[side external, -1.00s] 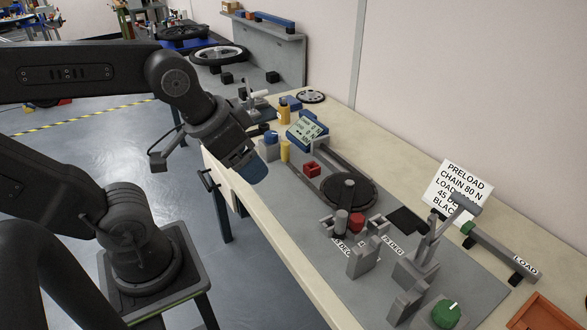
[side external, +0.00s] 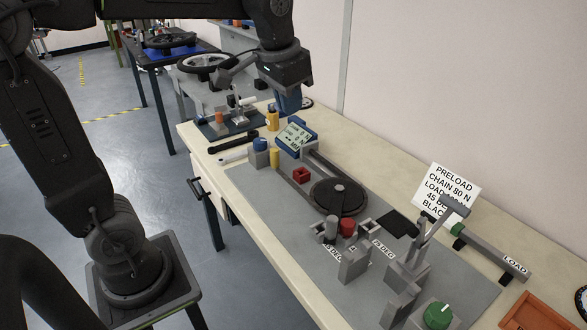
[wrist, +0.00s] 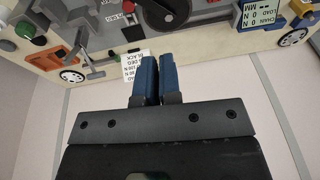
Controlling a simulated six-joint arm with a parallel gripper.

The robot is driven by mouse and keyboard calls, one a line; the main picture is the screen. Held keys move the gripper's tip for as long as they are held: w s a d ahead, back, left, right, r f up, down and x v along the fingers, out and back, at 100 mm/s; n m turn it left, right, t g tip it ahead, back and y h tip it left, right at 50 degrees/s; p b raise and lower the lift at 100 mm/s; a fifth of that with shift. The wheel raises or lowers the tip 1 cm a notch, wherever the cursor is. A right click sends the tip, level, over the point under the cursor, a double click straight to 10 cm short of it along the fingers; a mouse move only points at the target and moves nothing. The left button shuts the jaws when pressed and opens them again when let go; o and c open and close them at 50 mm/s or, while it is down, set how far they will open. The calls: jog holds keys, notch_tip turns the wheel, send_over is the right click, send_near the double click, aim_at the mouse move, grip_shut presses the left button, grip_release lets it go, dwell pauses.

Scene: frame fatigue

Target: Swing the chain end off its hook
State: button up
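My gripper (side external: 288,103) is raised beyond the blue digital display (side external: 296,137) in the side view, near the wall. In the wrist view its blue fingers (wrist: 154,78) lie side by side, with nothing visible between them. A dark round disc (side external: 337,198) lies on the grey bench plate. A narrow dark strand (side external: 291,178), possibly the chain, runs from the disc toward the display and a yellow post (side external: 274,159). The chain end and its hook are too small to make out. My fingers are apart from the disc and strand.
Grey blocks (side external: 354,263), a red cylinder (side external: 347,226) and a tall grey lever (side external: 430,235) stand nearer the camera. A white sign (side external: 446,190) stands near the wall. A black bar (side external: 233,141) lies at the bench's left.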

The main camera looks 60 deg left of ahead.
jog(key=w+a, duration=0.1)
jog(key=w, duration=0.2)
jog(key=w+a+f+g, duration=0.1)
jog(key=w+a, duration=0.1)
jog(key=w, duration=0.1)
jog(key=w+a+g, duration=0.1)
jog(key=w, duration=0.2)
jog(key=shift+w+a+f, duration=0.25)
jog(key=shift+w+f, duration=0.05)
jog(key=shift+w, duration=0.05)
grip_shut()
jog(key=w+a+f+g, duration=0.2)
jog(key=w+a+f, duration=0.3)
jog(key=f, duration=0.5)
jog(key=w+a+f+g, duration=0.3)
jog(key=w+a+f, duration=0.3)
jog(key=a+f, duration=0.2)
notch_tip(320, 180, down, 2)
jog(key=shift+f+h, duration=0.15)
jog(key=shift+h, duration=0.25)
jog(key=shift+a, duration=0.1)
